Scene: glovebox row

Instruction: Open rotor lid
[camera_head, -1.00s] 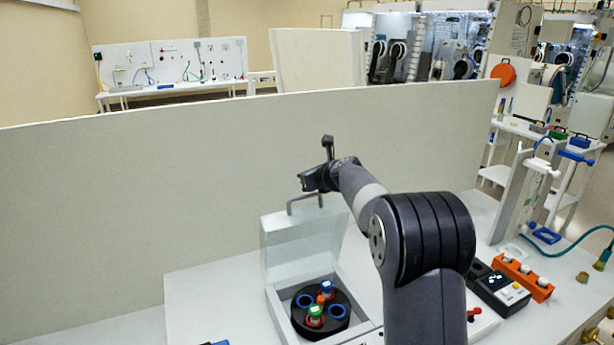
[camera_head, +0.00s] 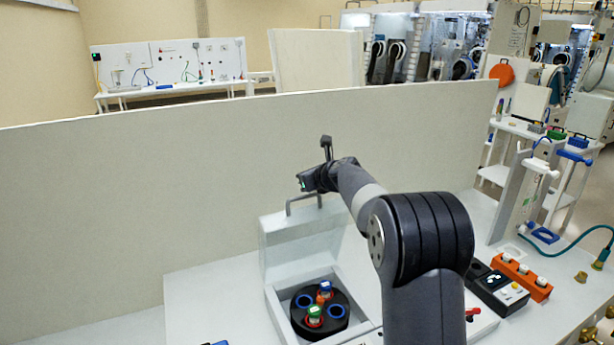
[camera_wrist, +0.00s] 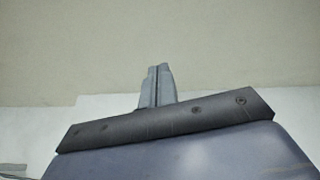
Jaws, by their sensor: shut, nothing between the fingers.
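The rotor lid (camera_head: 290,237) stands upright at the back of the white centrifuge box (camera_head: 279,318), with its grey bar handle (camera_head: 303,200) at the top. The black rotor (camera_head: 330,325) is uncovered in the box and holds tubes with a blue cap (camera_head: 325,286) and a green cap (camera_head: 314,311). My gripper (camera_head: 304,183) is above the lid's top edge, close to the handle; I cannot tell whether they touch. In the wrist view the fingers (camera_wrist: 158,70) are together with nothing between them, against the pale wall.
A tall pale panel (camera_head: 130,210) runs behind the bench. Right of my arm are an orange block (camera_head: 522,277), a black and white block (camera_head: 497,292) and a red-handled control (camera_head: 472,314).

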